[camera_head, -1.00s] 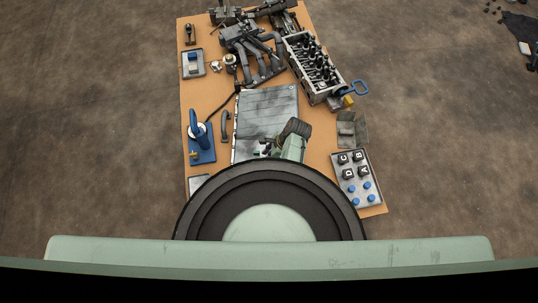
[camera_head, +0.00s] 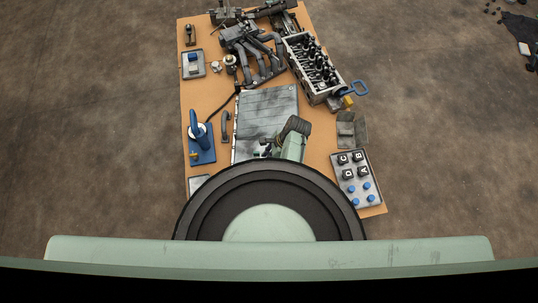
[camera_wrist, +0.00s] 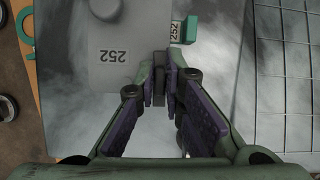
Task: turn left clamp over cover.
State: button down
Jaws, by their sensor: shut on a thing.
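My gripper (camera_wrist: 165,85) has its purple-padded fingers closed on a small dark piece (camera_wrist: 158,92), which looks like the clamp; its far end and its turn are hard to tell. In the head view my gripper (camera_head: 264,148) is low over the large grey metal cover (camera_head: 265,105), partly hidden by my arm. In the wrist view a smooth grey plate (camera_wrist: 105,50) marked 252 lies just beyond the fingertips, with a teal tag (camera_wrist: 187,30), also marked 252, beside it. The cloudy metal surface (camera_wrist: 228,60) extends to the right.
A cylinder block (camera_head: 313,68) and a manifold (camera_head: 252,48) lie at the back of the board. A blue tool on a blue base (camera_head: 201,145) and a dark curved handle (camera_head: 225,125) are left of the cover. A tray with blue knobs (camera_head: 357,180) is at right.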

jog(key=n+g, duration=0.1)
jog(key=n, duration=0.1)
jog(key=n+g+p, duration=0.1)
jog(key=n, duration=0.2)
jog(key=shift+s+h, duration=0.1)
jog(key=shift+h, duration=0.2)
jog(key=n, duration=0.3)
jog(key=n+g+h, duration=0.1)
jog(key=n, duration=0.1)
jog(key=shift+f+n+g, duration=0.1)
jog(key=shift+n+g, duration=0.2)
jog(key=shift+n, duration=0.1)
jog(key=shift+h, duration=0.3)
jog(key=c, duration=1.8)
grip_release()
jog(key=shift+o, duration=0.5)
